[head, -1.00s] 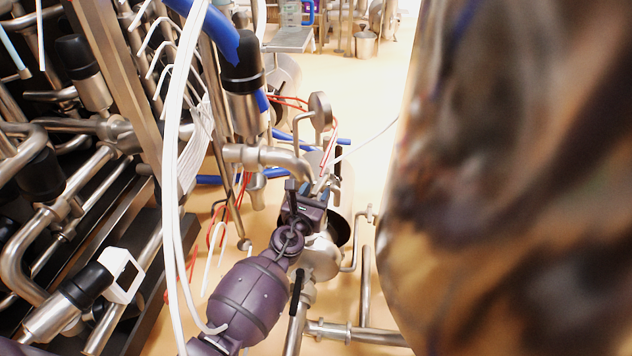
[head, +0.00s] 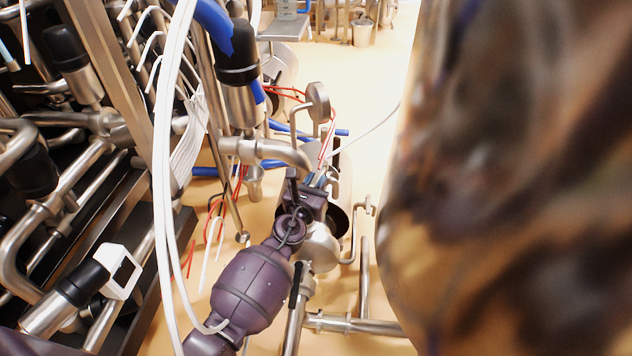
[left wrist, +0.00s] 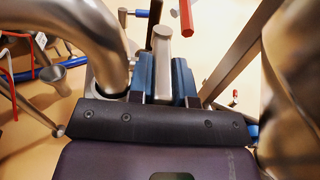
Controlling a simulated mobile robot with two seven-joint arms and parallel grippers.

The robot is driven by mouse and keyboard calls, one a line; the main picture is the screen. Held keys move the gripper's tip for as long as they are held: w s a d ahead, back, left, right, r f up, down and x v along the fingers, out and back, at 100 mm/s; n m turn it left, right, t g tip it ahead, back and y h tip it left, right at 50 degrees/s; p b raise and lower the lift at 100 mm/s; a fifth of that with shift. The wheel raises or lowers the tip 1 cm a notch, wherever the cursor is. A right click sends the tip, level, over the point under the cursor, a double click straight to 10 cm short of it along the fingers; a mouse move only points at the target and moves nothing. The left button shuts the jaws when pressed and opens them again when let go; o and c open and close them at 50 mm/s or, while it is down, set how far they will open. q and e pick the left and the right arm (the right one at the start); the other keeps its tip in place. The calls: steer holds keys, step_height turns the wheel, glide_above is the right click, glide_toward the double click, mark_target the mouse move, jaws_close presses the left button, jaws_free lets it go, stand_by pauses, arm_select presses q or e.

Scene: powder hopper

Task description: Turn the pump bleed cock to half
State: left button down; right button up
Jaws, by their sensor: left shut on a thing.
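My left gripper (head: 320,180) reaches in from the lower left of the head view, among the pipes beside the pump. In the left wrist view its two blue fingers (left wrist: 164,82) are shut on a pale metal lever, which I take to be the pump bleed cock (left wrist: 162,48). The lever stands between the fingers, with its rounded end showing past them. In the head view the gripper body hides most of the cock, so I cannot tell its exact angle. My right gripper is not in view.
A bent steel pipe (head: 280,150) runs close beside the gripper and shows large in the left wrist view (left wrist: 105,40). A round gauge (head: 318,102) stands behind. White hoses (head: 166,190) hang before my left arm. A large shiny vessel (head: 520,180) fills the right.

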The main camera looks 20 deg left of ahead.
arm_select(q)
steer(key=shift+d+r+y, duration=0.1)
steer(key=shift+y, duration=0.2)
steer(key=shift+w+d+n+g+y, duration=0.15)
steer(key=shift+d+n+g+y, duration=0.3)
steer(key=shift+n+y, duration=0.7)
steer(key=shift+w+d+n+g+y, duration=0.1)
steer(key=shift+d+n+g+y, duration=0.3)
steer(key=shift+n+y, duration=0.75)
steer(key=shift+w+d+n+g+y, duration=0.15)
steer(key=shift+d+n+g+y, duration=0.35)
steer(key=shift+y, duration=1.2)
steer(key=shift+a, duration=0.1)
steer(key=c, duration=1)
jaws_free()
steer(key=shift+c, duration=0.2)
